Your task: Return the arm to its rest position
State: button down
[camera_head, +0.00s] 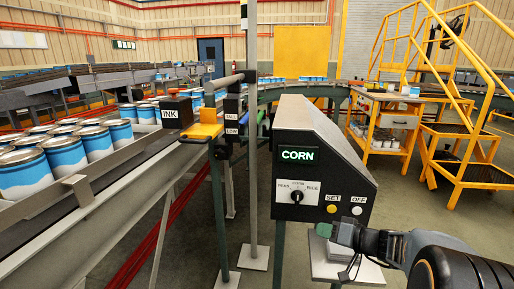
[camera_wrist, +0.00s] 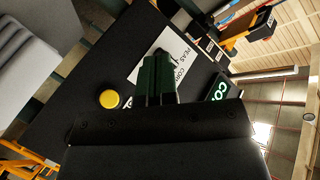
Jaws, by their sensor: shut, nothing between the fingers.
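My gripper (camera_head: 324,230) is in the lower right of the head view, its dark green fingers close to the lower right part of the control box (camera_head: 325,150). In the wrist view my gripper (camera_wrist: 158,62) has both fingers together and nothing between them. The arm reaches in from the lower right, bent low. The box's display (camera_head: 298,154) reads CORN in green. Its dial knob (camera_head: 296,196) sits on a white label plate, with the yellow SET button (camera_head: 332,209) and the white OFF button (camera_head: 356,210) to its right. The fingers partly cover the plate in the wrist view.
A conveyor with blue-and-white cans (camera_head: 65,156) runs along the left. An INK box (camera_head: 171,113) and a post (camera_head: 252,130) stand left of the control box. Yellow stairs (camera_head: 465,150) and a cart stand at the right. Open floor lies between the control box and the stairs.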

jog(key=s+a+r+n+g+p, duration=0.1)
jog(key=s+a+r+g+p, duration=0.45)
jog(key=a+r+p, duration=0.2)
jog(key=s+d+r+m+g+h+p, duration=0.1)
jog(key=s+d+r+h+p, duration=0.1)
jog(key=s+r+h+p, duration=0.8)
jog(key=shift+p+v, duration=2.4)
jog(key=shift+v, duration=0.1)
jog(key=shift+s, duration=0.1)
